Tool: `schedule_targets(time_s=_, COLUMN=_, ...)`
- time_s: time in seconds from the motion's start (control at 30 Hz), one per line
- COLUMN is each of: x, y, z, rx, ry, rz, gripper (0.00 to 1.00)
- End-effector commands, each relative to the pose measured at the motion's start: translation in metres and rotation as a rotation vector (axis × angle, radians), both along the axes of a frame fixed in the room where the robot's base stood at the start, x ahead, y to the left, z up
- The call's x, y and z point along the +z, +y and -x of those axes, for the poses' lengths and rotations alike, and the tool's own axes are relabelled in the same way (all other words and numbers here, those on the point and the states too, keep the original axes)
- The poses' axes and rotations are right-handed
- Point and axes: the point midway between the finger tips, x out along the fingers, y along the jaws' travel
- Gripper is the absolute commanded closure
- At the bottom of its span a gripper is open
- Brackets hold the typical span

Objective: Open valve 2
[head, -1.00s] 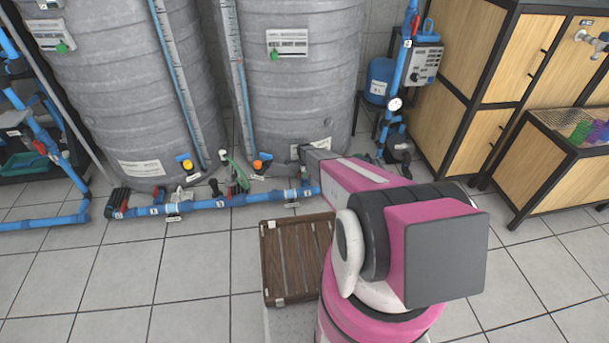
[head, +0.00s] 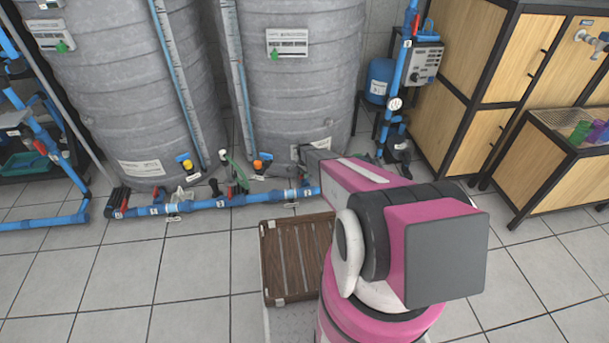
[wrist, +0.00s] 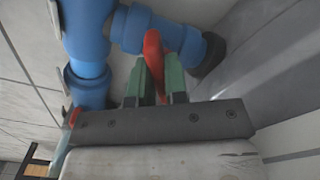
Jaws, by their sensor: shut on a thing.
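In the wrist view, my gripper (wrist: 158,85) has its two green fingers shut on a red valve handle (wrist: 155,48). The handle sits on a short blue pipe branch (wrist: 134,27) that joins a thicker blue pipe (wrist: 88,40). No number tag is readable there, so I cannot tell from the picture which valve it is. In the head view, my arm reaches to the base of the right grey tank (head: 295,100), and the gripped handle and fingers are hidden behind the arm.
A blue pipe (head: 235,201) with small valves and tags runs along the floor before the tanks. A brown slatted crate (head: 298,262) stands left of my arm. A blue vertical pipe (head: 400,75) and wooden cabinets (head: 475,60) are at the right. The tiled floor at left is clear.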

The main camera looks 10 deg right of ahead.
Motion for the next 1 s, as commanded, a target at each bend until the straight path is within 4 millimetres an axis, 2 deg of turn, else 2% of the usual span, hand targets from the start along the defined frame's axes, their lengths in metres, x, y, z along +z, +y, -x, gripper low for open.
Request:
schedule_targets(time_s=0.6, x=0.0008, y=0.0, z=0.0, rx=0.582, ry=0.0, rz=0.0, gripper=1.0)
schedule_targets(time_s=1.0, x=0.0009, y=0.0, z=0.0, rx=0.882, ry=0.0, rz=0.0, gripper=1.0)
